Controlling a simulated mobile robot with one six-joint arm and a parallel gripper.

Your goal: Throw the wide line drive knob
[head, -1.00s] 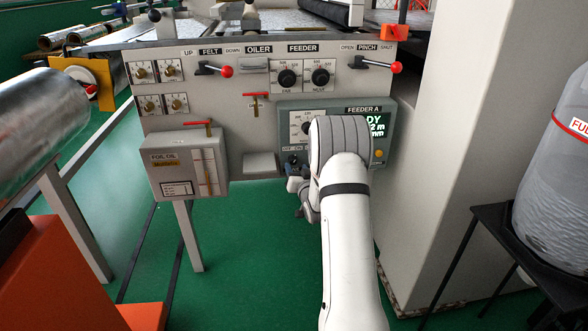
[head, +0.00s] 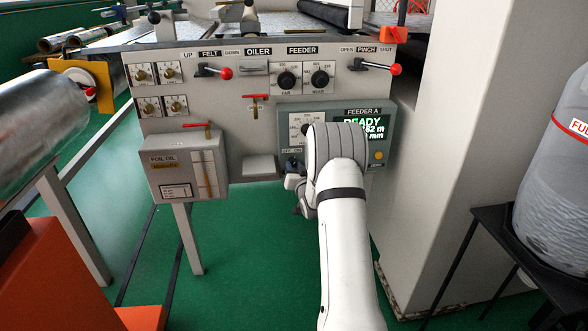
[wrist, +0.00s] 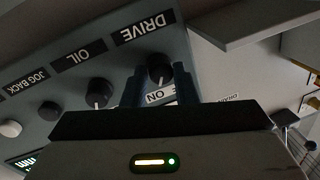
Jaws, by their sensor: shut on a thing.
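The drive knob (wrist: 160,68) is a black round knob with a white pointer line, below the DRIVE label in the wrist view. My gripper (wrist: 158,88) is shut on it, one dark finger on either side. An ON label shows beside the knob, and the rest of that label is hidden by my finger. In the head view my gripper (head: 291,168) is at the lower left of the Feeder A panel (head: 384,128). My own arm covers much of the panel's lower middle. The knob's exact pointer angle is hard to read.
In the wrist view the oil knob (wrist: 98,92) and the jog back button (wrist: 49,110) sit beside the drive knob. Above are feeder knobs (head: 320,79) and the red-tipped pinch lever (head: 396,69). A foil oil box (head: 185,165) stands left. Green floor is clear below.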

